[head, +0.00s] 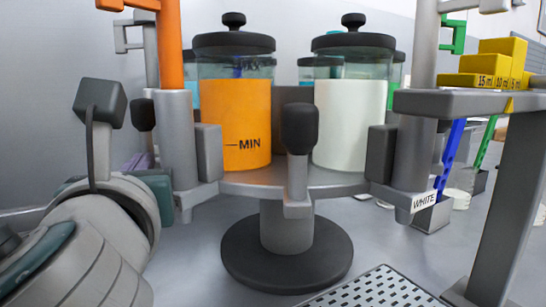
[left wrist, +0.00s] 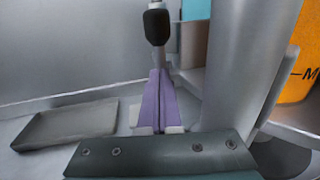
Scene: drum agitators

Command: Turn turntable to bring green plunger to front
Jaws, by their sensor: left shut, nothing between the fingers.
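The grey turntable (head: 290,182) stands on a round dark base. An orange drum (head: 240,125) marked MIN is at its front left and a white drum (head: 350,120) at its front right. A black-knobbed handle (head: 299,128) points up at the front. Green parts (head: 459,35) show at the upper right behind; I cannot tell if they are the green plunger. My left gripper (head: 138,161) is at the left, its purple fingers shut and empty. In the left wrist view its fingers (left wrist: 158,88) point towards another black-knobbed handle (left wrist: 157,27), with no clear contact. My right gripper is out of view.
An orange post (head: 168,45) rises at the left and a column labelled WHITE (head: 424,201) at the right. A shelf (head: 460,102) holds yellow blocks. A perforated plate (head: 375,287) lies at the front. A flat grey tray (left wrist: 68,125) lies left of my gripper.

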